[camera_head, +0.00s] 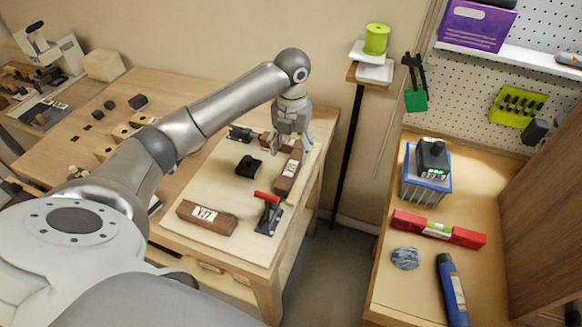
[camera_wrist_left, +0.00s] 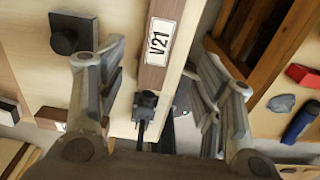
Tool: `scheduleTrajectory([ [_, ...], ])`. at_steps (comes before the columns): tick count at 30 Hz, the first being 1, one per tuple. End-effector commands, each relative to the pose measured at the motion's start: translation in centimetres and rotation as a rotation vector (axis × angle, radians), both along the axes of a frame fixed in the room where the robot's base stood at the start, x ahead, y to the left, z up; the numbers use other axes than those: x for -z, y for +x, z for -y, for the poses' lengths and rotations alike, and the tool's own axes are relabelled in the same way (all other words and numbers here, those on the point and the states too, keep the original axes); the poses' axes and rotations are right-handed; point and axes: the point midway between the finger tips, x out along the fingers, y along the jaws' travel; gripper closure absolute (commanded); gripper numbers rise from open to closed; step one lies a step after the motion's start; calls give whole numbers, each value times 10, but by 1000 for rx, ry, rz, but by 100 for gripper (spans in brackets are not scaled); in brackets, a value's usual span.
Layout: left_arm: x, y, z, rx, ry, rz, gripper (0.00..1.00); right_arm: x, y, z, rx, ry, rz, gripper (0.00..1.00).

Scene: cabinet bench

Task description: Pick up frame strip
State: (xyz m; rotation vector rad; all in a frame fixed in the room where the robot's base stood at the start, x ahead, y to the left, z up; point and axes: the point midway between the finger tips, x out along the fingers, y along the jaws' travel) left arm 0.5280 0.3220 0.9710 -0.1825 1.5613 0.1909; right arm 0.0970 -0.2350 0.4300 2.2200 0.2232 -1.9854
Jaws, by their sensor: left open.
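A dark brown frame strip (camera_head: 286,178) with a white label lies near the right edge of the pale board on the workbench. In the left wrist view this strip (camera_wrist_left: 162,30) shows the label "V21" and lies between the finger lines. My left gripper (camera_head: 290,146) is open, pointing down at the far end of this strip. Its fingers (camera_wrist_left: 160,55) are on either side of the strip in the left wrist view; I cannot tell the height gap. A second labelled brown strip (camera_head: 206,218) lies at the board's near edge. My right gripper is not in view.
A red-handled clamp (camera_head: 268,212) stands at the board's near right, close to the strip. A black knobbed block (camera_head: 248,167) sits left of it. Right of the workbench is a floor gap, then a cabinet bench with a red level (camera_head: 438,230) and blue flashlight (camera_head: 452,290).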

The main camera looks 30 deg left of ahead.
Motion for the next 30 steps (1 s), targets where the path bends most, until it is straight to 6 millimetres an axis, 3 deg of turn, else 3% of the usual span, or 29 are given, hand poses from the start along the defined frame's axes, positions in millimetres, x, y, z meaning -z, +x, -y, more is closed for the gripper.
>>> scheduleTrajectory([
  [3,14,0,0,0,-2,-1,39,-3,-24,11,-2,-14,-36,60],
  [6,20,0,0,1,-2,-1,39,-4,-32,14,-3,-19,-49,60],
  [13,48,-6,1,1,-3,-4,39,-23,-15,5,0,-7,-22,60],
  [18,68,-4,0,2,-3,0,39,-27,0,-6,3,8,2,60],
  [26,72,-4,0,2,-3,2,39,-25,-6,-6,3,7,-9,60],
  [30,71,-4,0,2,-3,2,57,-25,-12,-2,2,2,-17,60],
])
